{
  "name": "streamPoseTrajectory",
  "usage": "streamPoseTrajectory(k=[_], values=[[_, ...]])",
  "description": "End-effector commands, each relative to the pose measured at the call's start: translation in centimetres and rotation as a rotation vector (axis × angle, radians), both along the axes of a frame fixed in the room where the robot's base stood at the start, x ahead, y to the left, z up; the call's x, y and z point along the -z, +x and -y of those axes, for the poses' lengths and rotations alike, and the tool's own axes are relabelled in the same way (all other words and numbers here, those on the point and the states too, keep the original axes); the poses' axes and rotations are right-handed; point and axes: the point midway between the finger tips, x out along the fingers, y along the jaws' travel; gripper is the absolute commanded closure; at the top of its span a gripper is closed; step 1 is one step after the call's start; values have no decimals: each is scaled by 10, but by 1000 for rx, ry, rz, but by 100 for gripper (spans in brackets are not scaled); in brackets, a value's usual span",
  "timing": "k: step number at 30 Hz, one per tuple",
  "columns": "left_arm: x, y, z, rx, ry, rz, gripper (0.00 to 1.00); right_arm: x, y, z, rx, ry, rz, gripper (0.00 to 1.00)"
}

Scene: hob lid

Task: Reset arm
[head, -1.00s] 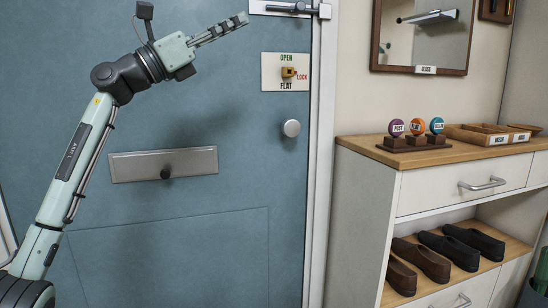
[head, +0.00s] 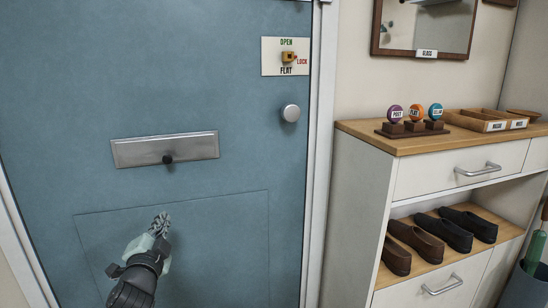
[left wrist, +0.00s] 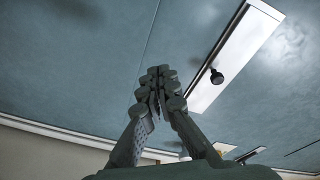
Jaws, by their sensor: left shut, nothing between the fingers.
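My left gripper (head: 160,224) is low in front of the blue door (head: 60,110) in the head view, below the metal letter plate with its dark knob (head: 195,148). Its fingers point up and away, and they are shut with nothing between them. In the left wrist view the fingertips (left wrist: 157,78) meet, with the letter plate (left wrist: 235,52) beyond them to the right. I cannot tell the exact gap to the door. My right gripper is not in view.
On the door are a round knob (head: 290,113) and an OPEN/LOCK/FLAT plate (head: 270,58). At right, a cabinet (head: 360,190) bears several labelled knobs on stands and a wooden tray (head: 465,120), with shoes (head: 415,240) on its shelf. A mirror (head: 377,35) hangs above.

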Motion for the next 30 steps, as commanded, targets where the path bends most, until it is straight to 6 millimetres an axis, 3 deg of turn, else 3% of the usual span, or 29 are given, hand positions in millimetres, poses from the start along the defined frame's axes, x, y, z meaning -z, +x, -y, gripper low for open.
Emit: streamPoseTrajectory(k=[1, 6, 8, 12, 15, 18, 22, 25, 30], values=[[37, -19, -6, -30, -72, -88, 100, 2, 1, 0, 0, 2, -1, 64], [146, -90, -19, -145, -292, -368, 100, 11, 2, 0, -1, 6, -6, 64], [181, -121, -21, -191, -363, -468, 100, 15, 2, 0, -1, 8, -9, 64], [250, -203, -18, -301, -513, -697, 100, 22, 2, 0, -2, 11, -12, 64], [286, -263, -13, -380, -600, -847, 100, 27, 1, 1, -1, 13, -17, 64], [309, -315, -7, -447, -666, -971, 100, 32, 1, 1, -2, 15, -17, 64], [324, -358, 0, -504, -716, -1072, 100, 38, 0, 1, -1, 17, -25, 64], [329, -373, 2, -524, -734, -1107, 100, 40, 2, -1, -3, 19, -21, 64], [329, -375, 2, -527, -735, -1110, 100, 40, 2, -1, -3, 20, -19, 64]])
